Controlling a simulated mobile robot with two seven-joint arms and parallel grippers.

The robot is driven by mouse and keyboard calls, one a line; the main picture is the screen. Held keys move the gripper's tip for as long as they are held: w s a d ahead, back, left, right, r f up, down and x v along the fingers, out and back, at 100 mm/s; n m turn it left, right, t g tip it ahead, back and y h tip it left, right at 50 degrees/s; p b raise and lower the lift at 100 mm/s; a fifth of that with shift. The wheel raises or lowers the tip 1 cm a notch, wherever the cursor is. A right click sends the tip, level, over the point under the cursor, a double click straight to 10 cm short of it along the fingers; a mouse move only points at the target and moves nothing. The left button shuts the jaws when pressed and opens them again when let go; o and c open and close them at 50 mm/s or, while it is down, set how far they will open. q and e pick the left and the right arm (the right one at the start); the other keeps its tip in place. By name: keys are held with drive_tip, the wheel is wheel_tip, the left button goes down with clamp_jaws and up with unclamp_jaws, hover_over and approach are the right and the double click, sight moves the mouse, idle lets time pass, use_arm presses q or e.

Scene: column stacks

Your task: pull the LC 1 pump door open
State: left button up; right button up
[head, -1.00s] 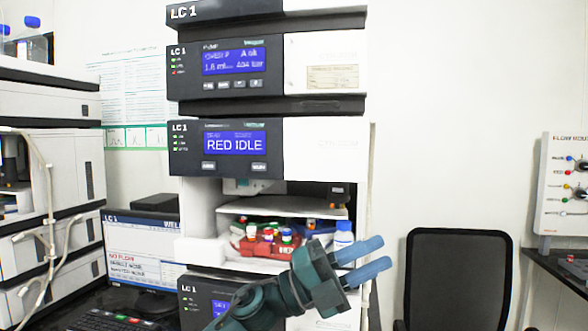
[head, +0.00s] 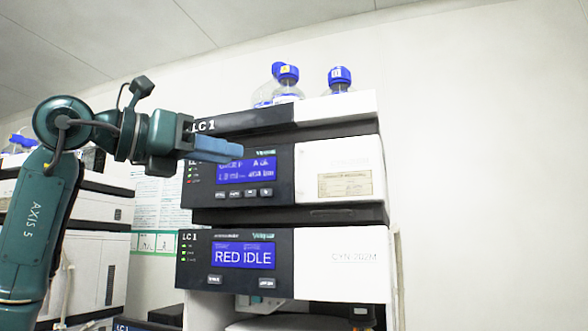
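The LC 1 pump (head: 204,172) is the module with a blue display reading flow and pressure, just under the stack's top tray. Its door appears to be the white right-hand front panel (head: 350,160) with a paper label; it looks flush and shut. My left gripper (head: 225,150) comes in from the left, with its blue fingers pointing right. The fingers overlap the display's upper left edge in the picture, left of the white panel. They line up one behind the other, so their gap is hidden. I cannot tell whether they touch the pump. My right gripper is out of view.
Blue-capped bottles (head: 287,82) stand on the top tray (head: 335,108). Below the pump is another LC 1 module (head: 335,265) reading RED IDLE. A second instrument stack (head: 95,260) stands at the left. The wall right of the stack is clear.

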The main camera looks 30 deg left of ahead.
use_arm(q)
drive_tip(key=p, duration=0.3)
approach(289, 165)
drive_tip(key=w+d, duration=0.2)
drive_tip(key=d, duration=0.1)
drive_tip(key=w+d+f, duration=0.1)
drive_tip(key=w+d, duration=0.2)
drive_tip(key=shift+w+d+f, duration=0.1)
drive_tip(key=shift+w+f, duration=0.05)
drive_tip(key=shift+b, duration=0.3)
drive_tip(key=shift+c, duration=0.6)
clamp_jaws()
